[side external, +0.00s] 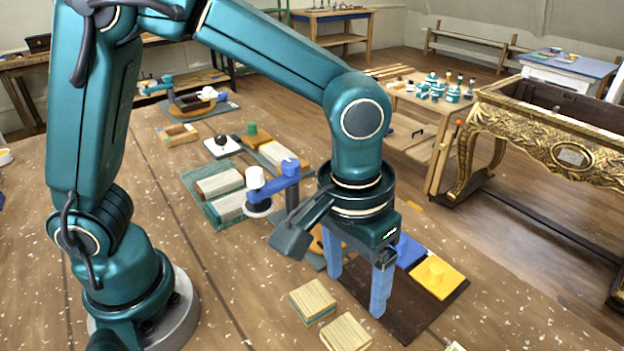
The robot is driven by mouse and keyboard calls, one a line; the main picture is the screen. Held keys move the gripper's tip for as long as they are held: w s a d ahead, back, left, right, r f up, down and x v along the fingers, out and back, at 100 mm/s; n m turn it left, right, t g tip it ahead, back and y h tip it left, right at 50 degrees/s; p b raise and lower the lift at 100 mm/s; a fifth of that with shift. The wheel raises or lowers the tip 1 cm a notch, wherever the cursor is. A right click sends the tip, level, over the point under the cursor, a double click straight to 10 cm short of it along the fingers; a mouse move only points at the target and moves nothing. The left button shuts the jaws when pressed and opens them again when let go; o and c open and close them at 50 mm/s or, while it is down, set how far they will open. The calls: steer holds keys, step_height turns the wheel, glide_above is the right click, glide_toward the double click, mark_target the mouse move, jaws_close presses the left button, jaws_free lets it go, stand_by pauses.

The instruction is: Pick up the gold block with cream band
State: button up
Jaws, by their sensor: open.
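My gripper (355,295) is open, with its two blue fingers pointing down and apart. Nothing shows between the fingers. I cannot clearly identify a gold block with a cream band. A gold-orange piece (317,245) is partly hidden behind my gripper. Two pale wooden blocks stand left of and in front of the fingers: one with a teal band (312,298), and one nearer (346,332) whose band is unclear.
A blue piece (409,250) lies on the board behind the yellow block. A blue stand with a white knob (270,185) and a teal tray of blocks (196,188) are to the left. A gilt console (560,145) stands at the right. The left tabletop is mostly clear.

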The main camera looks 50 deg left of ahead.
mark_target(346, 334)
steer(key=s+f, duration=0.1)
steer(key=d+f+m, duration=0.1)
steer(key=f, duration=0.1)
steer(key=shift+s+d+g+y, duration=0.2)
steer(key=shift+s+g+y, duration=0.1)
steer(key=shift+s+g, duration=0.1)
steer(key=shift+f, duration=2.35)
steer(key=c, duration=1.1)
